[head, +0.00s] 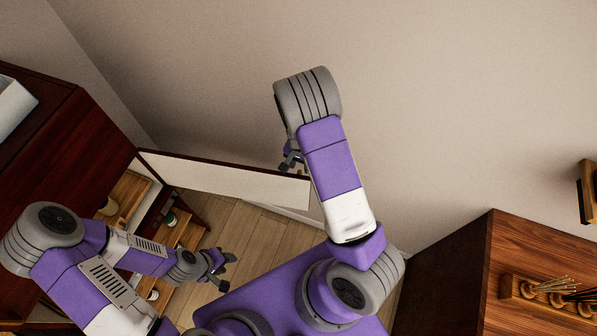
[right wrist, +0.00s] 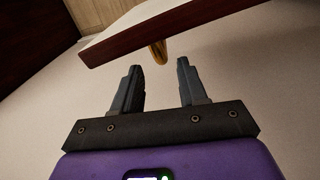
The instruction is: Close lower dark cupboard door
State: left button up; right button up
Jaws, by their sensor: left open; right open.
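The dark cupboard (head: 60,130) stands at the left of the head view, with its lower part open. Its lower door (head: 225,181) is swung wide open, its pale inner face and thin dark edge showing. My right gripper (head: 291,160) is at the free end of the door, partly hidden by my arm. In the right wrist view, the open, empty right gripper (right wrist: 159,75) points at the door's dark edge (right wrist: 165,28), with a gold handle (right wrist: 158,52) just beyond the fingertips. My left gripper (head: 228,271) is open and empty in front of the cupboard's opening.
Wooden shelves (head: 128,193) inside the cupboard hold small items, including a green-topped jar (head: 170,218). A wooden cabinet (head: 540,255) with reed sticks stands at the right. The wall lies close behind the door; some wooden floor (head: 262,232) is clear.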

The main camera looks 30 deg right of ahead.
aim_at(300, 173)
notch_tip(300, 173, down, 6)
jog(key=shift+w+f, duration=0.1)
dwell(0.4)
grip_shut()
